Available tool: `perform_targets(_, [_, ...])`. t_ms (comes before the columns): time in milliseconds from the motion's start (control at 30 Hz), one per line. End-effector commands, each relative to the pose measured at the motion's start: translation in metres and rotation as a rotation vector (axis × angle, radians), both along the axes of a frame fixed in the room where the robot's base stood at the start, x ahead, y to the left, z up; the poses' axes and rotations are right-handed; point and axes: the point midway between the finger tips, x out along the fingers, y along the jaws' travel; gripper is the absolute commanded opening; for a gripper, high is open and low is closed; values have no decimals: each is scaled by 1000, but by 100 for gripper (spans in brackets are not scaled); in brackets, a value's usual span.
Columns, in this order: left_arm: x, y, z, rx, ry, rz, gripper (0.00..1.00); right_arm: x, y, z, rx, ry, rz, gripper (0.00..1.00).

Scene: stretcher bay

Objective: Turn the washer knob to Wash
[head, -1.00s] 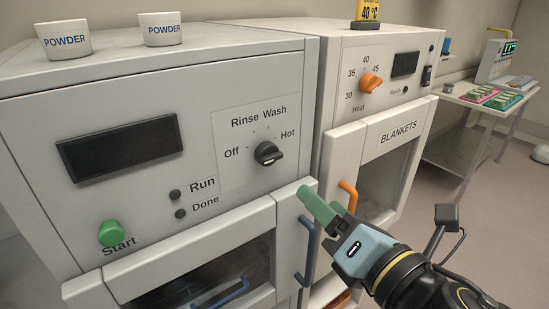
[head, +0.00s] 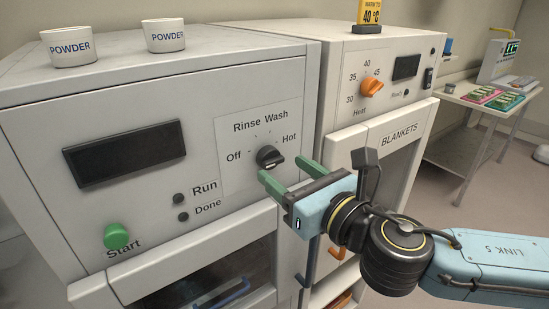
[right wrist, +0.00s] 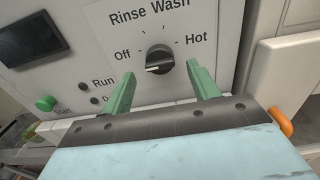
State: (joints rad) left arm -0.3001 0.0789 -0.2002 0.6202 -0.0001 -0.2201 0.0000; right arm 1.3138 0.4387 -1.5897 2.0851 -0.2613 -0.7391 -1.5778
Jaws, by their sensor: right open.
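The washer knob (head: 270,157) is a dark round knob with a raised grip on the washer's front panel. Labels Off, Rinse, Wash and Hot stand around it. In the right wrist view the knob (right wrist: 159,60) shows its grip bar lying roughly level, with a pale mark toward the lower left; which label it points at is hard to tell. My right gripper (head: 284,170) is open and empty, its green fingers pointing at the panel just below and in front of the knob. In the right wrist view the knob appears between and beyond the fingertips, apart from them. My left gripper is out of view.
The washer (head: 60,215) has a dark display (head: 125,153) and a green Start button (head: 116,236). Two powder cups (head: 68,46) stand on top. The blankets cabinet (head: 405,115) with an orange Heat knob (head: 371,88) adjoins at right. A side table (head: 465,150) stands farther right.

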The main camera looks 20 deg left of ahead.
Motion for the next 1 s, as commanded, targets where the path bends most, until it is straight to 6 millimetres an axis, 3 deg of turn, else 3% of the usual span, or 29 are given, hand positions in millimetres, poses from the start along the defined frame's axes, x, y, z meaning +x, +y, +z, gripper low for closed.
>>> perform_targets(233, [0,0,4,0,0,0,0,21,27,1,1,0,-1,60])
perform_targets(667, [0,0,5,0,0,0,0,27,34,0,1,0,-1,60])
perform_targets(1000, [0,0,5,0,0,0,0,27,33,0,1,0,-2,18])
